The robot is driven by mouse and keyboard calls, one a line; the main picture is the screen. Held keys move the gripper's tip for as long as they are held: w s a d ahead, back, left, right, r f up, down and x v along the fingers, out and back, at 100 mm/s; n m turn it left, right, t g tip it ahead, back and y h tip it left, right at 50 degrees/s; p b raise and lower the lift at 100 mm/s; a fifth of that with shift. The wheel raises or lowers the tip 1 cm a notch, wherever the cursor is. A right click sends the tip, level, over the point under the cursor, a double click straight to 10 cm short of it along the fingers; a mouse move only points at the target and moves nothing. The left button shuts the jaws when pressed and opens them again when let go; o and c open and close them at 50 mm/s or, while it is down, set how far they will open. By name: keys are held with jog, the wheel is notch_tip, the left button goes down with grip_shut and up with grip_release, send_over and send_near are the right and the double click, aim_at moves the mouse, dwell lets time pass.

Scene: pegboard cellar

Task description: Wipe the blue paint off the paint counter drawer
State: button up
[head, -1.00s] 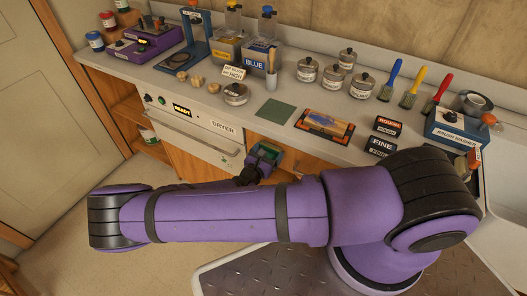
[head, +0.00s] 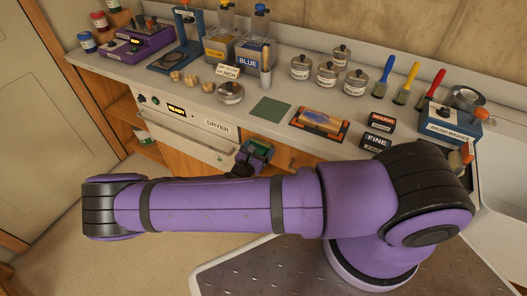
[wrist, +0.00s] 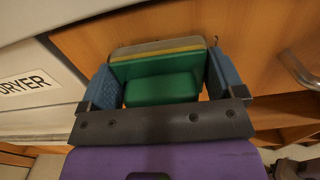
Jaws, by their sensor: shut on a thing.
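My gripper (wrist: 160,88) is shut on a green block (wrist: 162,88) with a thin yellow layer and a greyish layer at its far side, which looks like a sponge. The blue fingers clasp its left and right sides. In the head view, my gripper (head: 254,157) is below the counter's front edge, right of the dryer. The wooden drawer front (wrist: 255,50) lies just beyond the block; I cannot tell whether they touch. A metal handle (wrist: 298,70) is on the right of this front. I see no blue paint on the visible wood; the part behind the block is hidden.
The dryer (head: 190,125) is left of my gripper. The counter above holds a green mat (head: 270,110), a tray with a wooden piece (head: 320,122), lidded tins (head: 326,74), brushes (head: 406,80) and a blue paint container (head: 252,58). My arm hides the lower cabinet fronts.

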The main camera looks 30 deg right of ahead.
jog(key=w+a, duration=0.2)
jog(key=w, duration=0.1)
jog(key=shift+w+a, duration=0.1)
jog(key=shift+a, duration=0.1)
dwell(0.3)
jog(key=shift+a, duration=0.1)
jog(key=shift+v, duration=2.95)
jog(key=v, duration=0.3)
